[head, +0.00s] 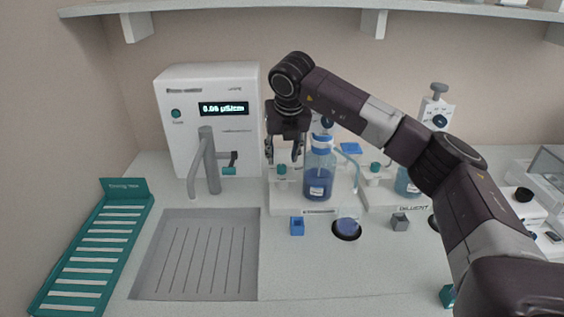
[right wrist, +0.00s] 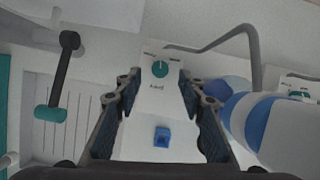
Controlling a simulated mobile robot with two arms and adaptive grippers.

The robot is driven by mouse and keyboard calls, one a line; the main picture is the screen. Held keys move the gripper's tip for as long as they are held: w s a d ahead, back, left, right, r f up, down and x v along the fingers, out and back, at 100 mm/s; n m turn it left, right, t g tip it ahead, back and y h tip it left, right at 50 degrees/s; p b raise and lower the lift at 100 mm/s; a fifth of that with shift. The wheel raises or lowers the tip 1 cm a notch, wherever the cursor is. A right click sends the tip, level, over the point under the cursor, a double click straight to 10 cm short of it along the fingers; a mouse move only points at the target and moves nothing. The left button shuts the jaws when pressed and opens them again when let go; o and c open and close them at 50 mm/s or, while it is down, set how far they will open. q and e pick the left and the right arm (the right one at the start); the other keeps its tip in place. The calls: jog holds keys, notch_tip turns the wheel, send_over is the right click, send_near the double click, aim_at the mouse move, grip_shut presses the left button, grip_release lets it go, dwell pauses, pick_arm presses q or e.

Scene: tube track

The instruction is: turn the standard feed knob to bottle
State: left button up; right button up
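The standard feed knob (head: 281,170) is a small teal knob on the front of the white standard station, left of the bottle. In the right wrist view the knob (right wrist: 160,69) shows between the fingers, with a pale mark pointing up and small unreadable labels either side. My right gripper (head: 284,152) is open and empty, just above and in front of the knob; its fingers (right wrist: 166,88) stand apart without visible contact. The standard bottle (head: 319,178), with blue liquid and a blue-and-white cap, stands right of the knob; it fills the right of the wrist view (right wrist: 262,122). My left gripper is not in view.
A meter (head: 208,118) with a tap stands left, behind a grey drain mat (head: 152,256).

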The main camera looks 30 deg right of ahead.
jog(key=d+v, duration=0.1)
jog(key=v, duration=0.6)
jog(key=shift+a+r, duration=0.25)
jog(key=shift+a, duration=0.3)
jog(key=shift+a, duration=0.1)
